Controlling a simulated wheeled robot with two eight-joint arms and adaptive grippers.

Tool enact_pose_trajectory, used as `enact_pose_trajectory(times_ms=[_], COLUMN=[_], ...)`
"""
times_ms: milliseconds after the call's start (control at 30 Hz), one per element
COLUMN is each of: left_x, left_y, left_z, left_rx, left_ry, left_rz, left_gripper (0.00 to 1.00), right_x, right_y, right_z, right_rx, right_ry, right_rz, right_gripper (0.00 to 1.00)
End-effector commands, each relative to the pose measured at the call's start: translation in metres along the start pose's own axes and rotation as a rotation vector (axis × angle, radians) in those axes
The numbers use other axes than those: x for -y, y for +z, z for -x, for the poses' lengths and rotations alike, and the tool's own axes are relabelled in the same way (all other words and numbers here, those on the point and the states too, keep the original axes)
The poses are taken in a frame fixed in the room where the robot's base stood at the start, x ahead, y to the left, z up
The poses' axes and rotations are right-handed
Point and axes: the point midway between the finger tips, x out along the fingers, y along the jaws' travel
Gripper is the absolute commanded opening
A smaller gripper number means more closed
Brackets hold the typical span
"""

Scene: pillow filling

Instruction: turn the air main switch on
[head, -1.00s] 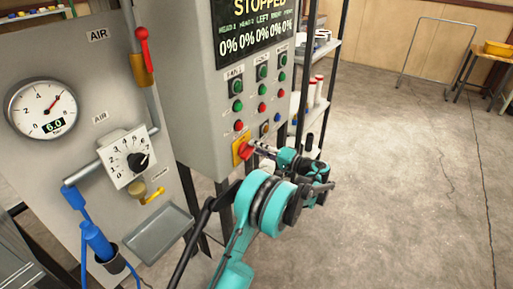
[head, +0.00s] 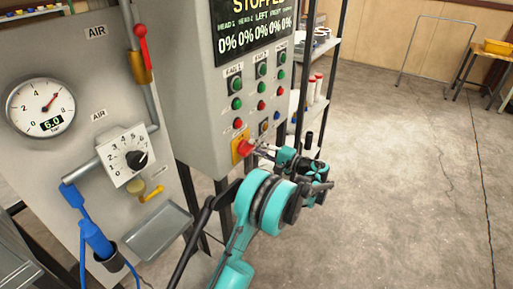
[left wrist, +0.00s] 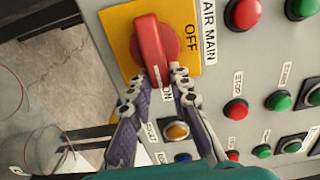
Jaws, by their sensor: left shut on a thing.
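The air main switch (head: 245,148) is a red rotary knob on a yellow plate, low on the front of the grey control box. It also shows close up in the left wrist view (left wrist: 152,40), beside the label "AIR MAIN". "OFF" is at the right of the plate and "ON" at its lower edge there. The knob's red handle runs up and down in that view, its lower end near "ON". My left gripper (head: 261,149) reaches the knob from the right, shut on the handle's lower end between its fingertips (left wrist: 166,78). My right gripper is not in view.
Green and red push buttons (head: 237,103) sit above the switch, below a screen (head: 255,30) reading "STOPPED". A grey panel at left carries a gauge (head: 40,107) reading 6.0, a dial (head: 128,160) and a tray (head: 157,233). Open floor (head: 400,170) lies to the right.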

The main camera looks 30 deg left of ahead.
Motion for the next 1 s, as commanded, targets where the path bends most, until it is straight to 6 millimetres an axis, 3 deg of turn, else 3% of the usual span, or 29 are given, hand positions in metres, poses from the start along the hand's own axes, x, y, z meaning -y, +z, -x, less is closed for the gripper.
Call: enact_pose_trajectory(times_ms=[67,100,167,200,567,667,1000], left_x=[-0.001,-0.001,-0.001,-0.001,0.0,0.0,-0.001], left_y=[0.0,0.0,0.0,0.0,-0.001,-0.001,-0.001], left_z=[0.0,0.0,0.0,0.0,0.006,0.02,0.092], left_rx=[0.0,0.0,0.0,0.0,-0.002,-0.003,-0.004], left_ry=[0.002,0.002,0.002,0.001,0.001,0.001,0.001], left_rz=[-0.001,-0.001,-0.001,0.0,0.0,0.0,0.0], left_gripper=[0.0,0.21,0.37,0.4,0.4,0.4,0.4], right_x=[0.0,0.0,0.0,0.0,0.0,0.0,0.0], right_y=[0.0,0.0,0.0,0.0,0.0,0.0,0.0], right_z=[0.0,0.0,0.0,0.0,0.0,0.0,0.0], right_rx=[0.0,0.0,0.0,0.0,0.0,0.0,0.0], right_ry=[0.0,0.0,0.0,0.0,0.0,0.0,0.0], right_rz=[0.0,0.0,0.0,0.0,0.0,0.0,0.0], right_gripper=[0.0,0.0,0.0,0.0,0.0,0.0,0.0])
